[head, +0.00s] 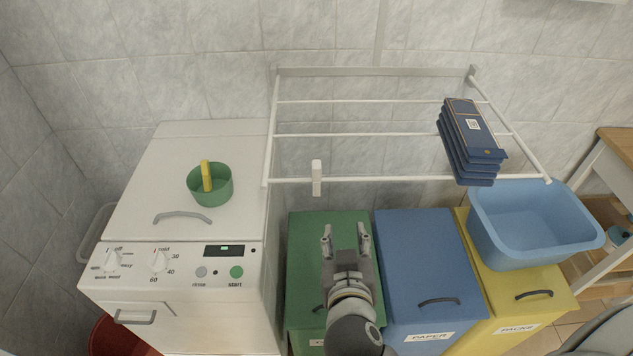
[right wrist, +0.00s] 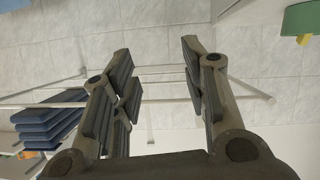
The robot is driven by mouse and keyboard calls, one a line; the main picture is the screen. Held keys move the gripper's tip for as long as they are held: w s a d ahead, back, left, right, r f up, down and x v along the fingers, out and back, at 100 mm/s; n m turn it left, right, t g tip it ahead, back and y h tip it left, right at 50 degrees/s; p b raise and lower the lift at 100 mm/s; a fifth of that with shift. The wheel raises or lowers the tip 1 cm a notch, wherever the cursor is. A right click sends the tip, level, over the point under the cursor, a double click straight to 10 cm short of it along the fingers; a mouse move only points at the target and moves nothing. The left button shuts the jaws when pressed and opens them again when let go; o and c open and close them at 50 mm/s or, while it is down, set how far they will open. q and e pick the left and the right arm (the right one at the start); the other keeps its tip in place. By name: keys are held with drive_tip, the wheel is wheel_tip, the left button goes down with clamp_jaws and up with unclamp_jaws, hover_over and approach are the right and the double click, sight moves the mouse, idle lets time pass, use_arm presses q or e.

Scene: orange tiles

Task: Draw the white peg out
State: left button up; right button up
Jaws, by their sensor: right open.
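The white peg (head: 316,178) sits upright on the front bar of the white wall drying rack (head: 374,71), left of its middle, in the head view. My right gripper (head: 346,236) is open and empty. In the head view it appears below and slightly right of the peg, apart from it, over the green bin. Its spread fingers also show in the right wrist view (right wrist: 160,52), with rack bars behind them. My left gripper is not in view.
Dark blue folded items (head: 472,138) hang on the rack's right side. A white washing machine (head: 141,225) stands left, with a green bowl (head: 210,193) holding a yellow item. Green (head: 305,235), blue (head: 415,250) and yellow (head: 530,285) bins stand below; a blue basin (head: 530,240) rests on the yellow one.

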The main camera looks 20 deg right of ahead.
sight(317, 170)
drive_tip(key=w+a+r+t, duration=0.1)
drive_tip(key=a+r+t, duration=0.35)
drive_tip(key=r, duration=0.45)
drive_tip(key=shift+m, duration=0.3)
drive_tip(key=x, duration=0.2)
drive_tip(key=p+x, duration=0.2)
drive_tip(key=x, duration=0.1)
drive_tip(key=shift+w+r, duration=0.3)
drive_tip(key=shift+w, duration=0.1)
drive_tip(key=shift+w+r+p, duration=0.1)
drive_tip(key=shift+w+p, duration=0.3)
drive_tip(key=shift+p, duration=0.2)
drive_tip(key=p+x, duration=0.2)
drive_tip(key=x, duration=0.2)
drive_tip(key=shift+d+p, duration=0.15)
drive_tip(key=shift+p, duration=0.15)
drive_tip(key=shift+w, duration=0.25)
drive_tip(key=shift+c, duration=0.3)
drive_tip(key=c, duration=0.7)
